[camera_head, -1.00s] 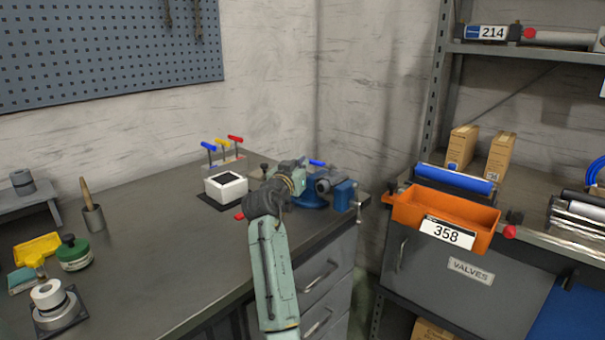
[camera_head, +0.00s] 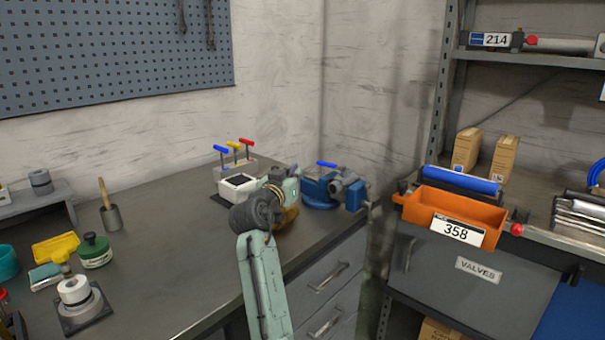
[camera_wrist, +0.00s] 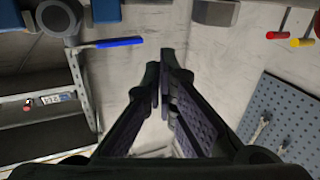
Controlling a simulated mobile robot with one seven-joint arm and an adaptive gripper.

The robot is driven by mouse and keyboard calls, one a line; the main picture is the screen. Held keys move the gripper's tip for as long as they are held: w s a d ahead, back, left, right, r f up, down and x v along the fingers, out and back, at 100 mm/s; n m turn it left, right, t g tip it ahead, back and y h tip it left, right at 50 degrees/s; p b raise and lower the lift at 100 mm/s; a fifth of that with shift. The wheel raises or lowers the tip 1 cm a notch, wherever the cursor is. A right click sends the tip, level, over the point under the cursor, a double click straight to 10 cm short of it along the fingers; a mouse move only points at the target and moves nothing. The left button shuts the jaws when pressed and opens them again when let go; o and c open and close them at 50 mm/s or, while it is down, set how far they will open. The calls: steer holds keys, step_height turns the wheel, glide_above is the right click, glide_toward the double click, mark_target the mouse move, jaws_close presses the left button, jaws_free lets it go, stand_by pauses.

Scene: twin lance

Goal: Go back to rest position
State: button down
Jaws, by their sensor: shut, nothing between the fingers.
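My arm (camera_head: 262,275) reaches up from the bottom of the head view over the workbench (camera_head: 180,255). Its wrist end is over the bench near the white box and the blue vise. My gripper's fingers are hidden in the head view. In the wrist view my gripper (camera_wrist: 163,88) points at the pale wall, with its two dark fingers close together and nothing seen held between them.
A blue vise (camera_head: 320,188), a white box (camera_head: 238,187) and T-handled tools (camera_head: 232,150) stand near the arm's end. An orange bin (camera_head: 450,212) labelled 358 sits on the right cabinet. Several items, including a green-lidded jar (camera_head: 95,252), occupy the bench's left.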

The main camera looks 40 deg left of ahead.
steer(key=s, duration=0.5)
steer(key=shift+s+f+b, duration=0.15)
steer(key=shift+s+b, duration=0.15)
steer(key=shift+s, duration=0.05)
